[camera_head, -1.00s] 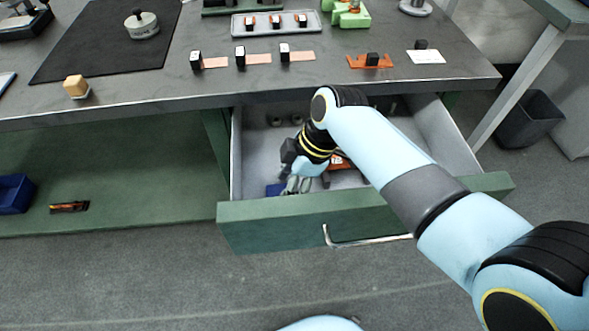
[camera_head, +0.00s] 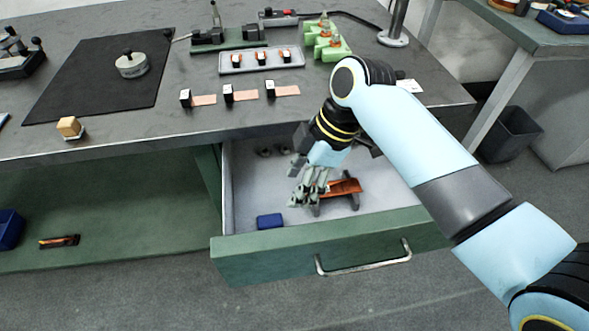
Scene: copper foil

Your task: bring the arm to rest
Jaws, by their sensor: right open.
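My right arm comes in from the right. Its gripper (camera_head: 308,196) is open and hangs over the open drawer (camera_head: 330,248), fingers pointing down. I see nothing between the fingers. An orange-brown object with dark parts (camera_head: 345,187) lies in the drawer just right of the fingers. I cannot tell whether they touch it. A small blue block (camera_head: 270,221) lies at the drawer's front left, apart from the gripper. My left gripper is not in view.
The grey bench top (camera_head: 130,100) lies just behind the drawer. It holds copper strips with small blocks (camera_head: 235,95), a grey tray (camera_head: 262,60), green fixtures (camera_head: 325,42) and a black mat (camera_head: 90,90). A dark bin (camera_head: 510,133) stands at the right.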

